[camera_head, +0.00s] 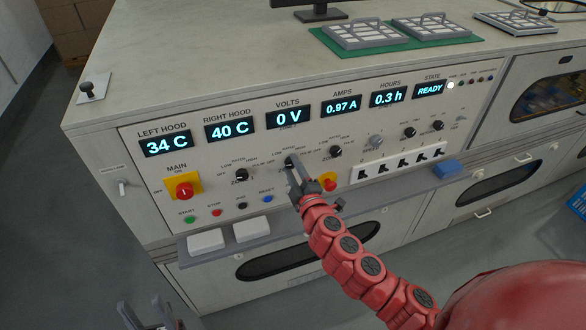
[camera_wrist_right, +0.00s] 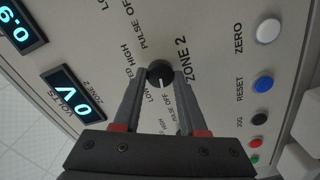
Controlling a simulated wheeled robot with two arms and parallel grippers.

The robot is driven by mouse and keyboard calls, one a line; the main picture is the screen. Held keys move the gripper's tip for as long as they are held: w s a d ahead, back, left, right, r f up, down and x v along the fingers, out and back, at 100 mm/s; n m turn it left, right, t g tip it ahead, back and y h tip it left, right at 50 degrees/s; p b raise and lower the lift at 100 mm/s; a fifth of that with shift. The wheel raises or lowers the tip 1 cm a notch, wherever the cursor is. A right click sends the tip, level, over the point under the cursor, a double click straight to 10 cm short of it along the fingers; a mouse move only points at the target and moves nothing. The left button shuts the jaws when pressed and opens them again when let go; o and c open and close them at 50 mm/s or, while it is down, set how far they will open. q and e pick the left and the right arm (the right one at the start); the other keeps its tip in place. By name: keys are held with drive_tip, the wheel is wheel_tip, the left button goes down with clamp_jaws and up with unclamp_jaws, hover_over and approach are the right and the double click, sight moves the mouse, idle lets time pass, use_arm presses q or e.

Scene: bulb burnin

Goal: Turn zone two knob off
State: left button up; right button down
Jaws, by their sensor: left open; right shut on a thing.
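The zone two knob (camera_wrist_right: 160,72) is a small round black knob beside the printed ZONE 2 label in the right wrist view. My right gripper (camera_wrist_right: 161,80) is shut on it, one finger on each side. In the head view the right gripper (camera_head: 293,168) reaches the panel from below and largely hides the knob and its scale. I cannot tell for certain which setting its pointer marks. My left gripper (camera_head: 148,318) is open and empty at the bottom left of the head view, apart from the panel. The volts display (camera_head: 289,114) reads 0 V.
The zone one knob (camera_head: 241,174) is left of the right gripper. The red main switch (camera_head: 184,190) sits further left on a yellow plate. A red-on-yellow button (camera_head: 328,184) and another black knob (camera_head: 336,151) are close on the right. A grey ledge (camera_head: 330,203) runs below.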

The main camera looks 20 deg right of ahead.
idle(0.3)
drive_tip(key=shift+c, duration=2.2)
unclamp_jaws()
drive_tip(key=s+p, duration=0.3)
drive_tip(key=s, duration=1.4)
drive_tip(key=shift+s+d+p, duration=0.25)
drive_tip(key=shift+d+p, duration=0.05)
drive_tip(key=shift+p, duration=0.05)
